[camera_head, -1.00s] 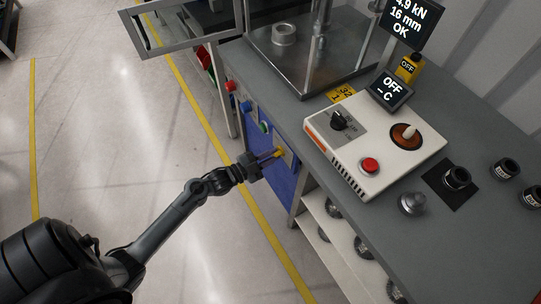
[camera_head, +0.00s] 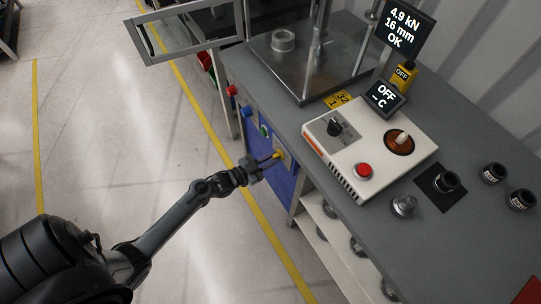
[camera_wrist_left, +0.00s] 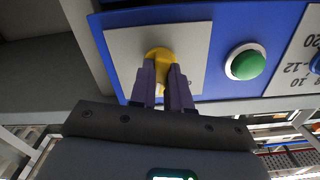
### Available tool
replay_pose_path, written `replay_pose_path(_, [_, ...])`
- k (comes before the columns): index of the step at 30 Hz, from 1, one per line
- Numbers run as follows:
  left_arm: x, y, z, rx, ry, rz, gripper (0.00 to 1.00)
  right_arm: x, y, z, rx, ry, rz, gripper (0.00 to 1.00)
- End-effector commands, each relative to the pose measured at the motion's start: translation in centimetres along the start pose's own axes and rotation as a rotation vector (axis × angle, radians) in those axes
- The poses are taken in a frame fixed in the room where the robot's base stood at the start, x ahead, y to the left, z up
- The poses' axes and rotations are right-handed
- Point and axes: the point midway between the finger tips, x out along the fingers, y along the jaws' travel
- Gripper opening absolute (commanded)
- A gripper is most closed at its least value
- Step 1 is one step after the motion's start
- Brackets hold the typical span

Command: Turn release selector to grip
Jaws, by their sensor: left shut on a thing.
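The release selector appears to be the yellow knob (camera_head: 279,154) on a grey plate of the blue front panel, low on the bench's side. It also shows in the left wrist view (camera_wrist_left: 160,54), in the middle of its grey plate (camera_wrist_left: 195,42). My left gripper (camera_head: 273,157) reaches it from the floor side. Its two purple fingers (camera_wrist_left: 163,75) are shut on the yellow knob, one on each side. The fingers hide part of the knob, and I cannot read any position marks around it. My right gripper is not in view.
A green button (camera_wrist_left: 246,62) sits close beside the selector plate. A blue and a red control (camera_head: 231,89) are farther along the panel. On the bench top stands a white control box (camera_head: 345,165) with a red button (camera_head: 364,170). The floor is clear.

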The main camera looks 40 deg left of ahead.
Motion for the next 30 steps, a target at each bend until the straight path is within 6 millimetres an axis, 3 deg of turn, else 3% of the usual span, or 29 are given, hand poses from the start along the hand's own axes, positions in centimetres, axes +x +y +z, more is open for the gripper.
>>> replay_pose_path(1, [0.0,-0.1,-0.4,-0.047,-0.002,0.000,0.00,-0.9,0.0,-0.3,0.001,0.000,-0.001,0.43])
replay_pose_path(15, [0.0,-0.1,-0.3,-0.494,0.000,-0.001,0.00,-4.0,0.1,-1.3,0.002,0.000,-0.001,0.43])
replay_pose_path(30, [0.0,0.0,-0.1,-0.871,0.000,-0.001,0.00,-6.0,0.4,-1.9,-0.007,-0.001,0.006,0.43])
